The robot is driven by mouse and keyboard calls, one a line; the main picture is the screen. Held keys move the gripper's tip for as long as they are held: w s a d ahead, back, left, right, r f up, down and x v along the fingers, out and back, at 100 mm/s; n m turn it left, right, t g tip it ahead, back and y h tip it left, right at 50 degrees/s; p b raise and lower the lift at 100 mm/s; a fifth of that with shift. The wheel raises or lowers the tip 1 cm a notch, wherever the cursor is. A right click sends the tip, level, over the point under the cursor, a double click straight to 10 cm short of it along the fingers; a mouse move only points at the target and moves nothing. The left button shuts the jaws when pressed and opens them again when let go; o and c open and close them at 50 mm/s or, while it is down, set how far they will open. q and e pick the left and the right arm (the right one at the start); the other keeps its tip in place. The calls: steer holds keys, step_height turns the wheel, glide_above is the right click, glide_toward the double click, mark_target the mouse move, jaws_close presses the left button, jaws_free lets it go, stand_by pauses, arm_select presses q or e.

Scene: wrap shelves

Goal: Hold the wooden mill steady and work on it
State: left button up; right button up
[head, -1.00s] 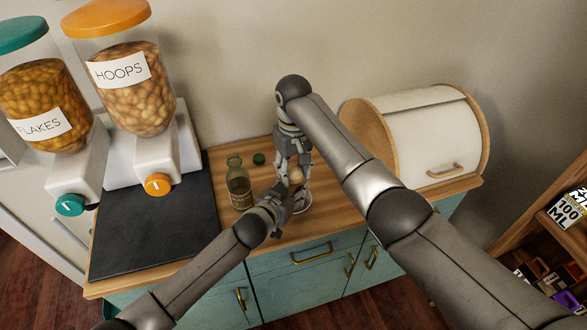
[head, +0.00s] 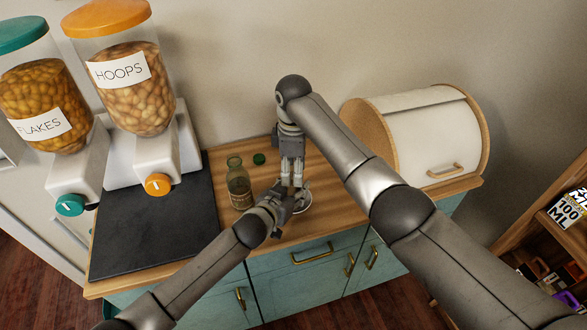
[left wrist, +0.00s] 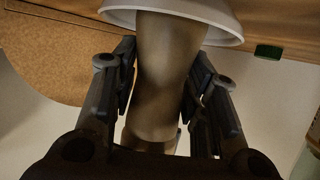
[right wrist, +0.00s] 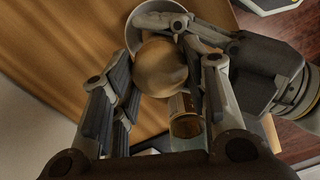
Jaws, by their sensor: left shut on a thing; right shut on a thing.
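My left gripper (head: 284,202) is shut on the body from the front left. In the right wrist view the mill's round pale knob (right wrist: 160,67) sits between the fingers of my right gripper. My right gripper (head: 292,178) points down from above and is shut on this top. In the head view the grippers hide most of the mill.
A glass bottle (head: 239,186) stands just left of the grippers, with a small green cap (head: 259,158) behind it. A dark mat (head: 150,228) and cereal dispensers (head: 137,95) are at left. A bread bin (head: 432,138) is at right. Some wooden counter is clear between.

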arm_select(q)
steer(key=shift+f, duration=0.2)
arm_select(e)
steer(key=n, duration=0.7)
steer(key=shift+w+d, duration=0.1)
arm_select(q)
steer(key=shift+s, duration=0.1)
arm_select(e)
steer(key=n, duration=0.6)
steer(key=shift+n, duration=0.4)
steer(key=o, duration=1.1)
steer(key=shift+c, duration=0.2)
steer(key=shift+r, duration=0.15)
step_height(320, 180, up, 12)
